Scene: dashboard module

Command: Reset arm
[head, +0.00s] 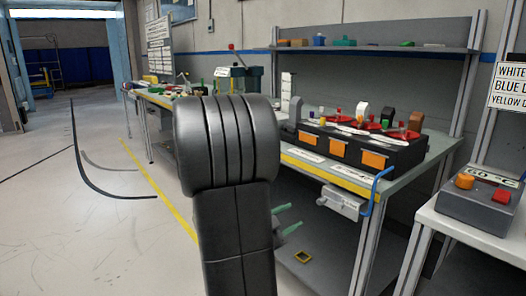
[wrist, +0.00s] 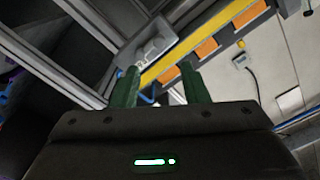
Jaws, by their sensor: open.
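My gripper (wrist: 156,74) is open in the wrist view, its two green fingers apart with nothing between them. In the head view the green fingertips (head: 289,219) show past my dark arm link, below the bench's front edge. The black dashboard module (head: 352,150), with orange panels on its front, sits on the workbench (head: 440,142). Coloured parts stand on top of the module. In the wrist view the orange panels (wrist: 207,48) and the yellow bench edge (wrist: 160,68) lie beyond the fingers, tilted. My arm link hides part of the bench.
A grey box (head: 342,201) with a blue cable hangs under the bench's front edge. A control box (head: 480,195) with orange and red buttons sits on a white table (head: 470,230) at right. A shelf (head: 380,48) is above. Open floor (head: 90,220) lies at left.

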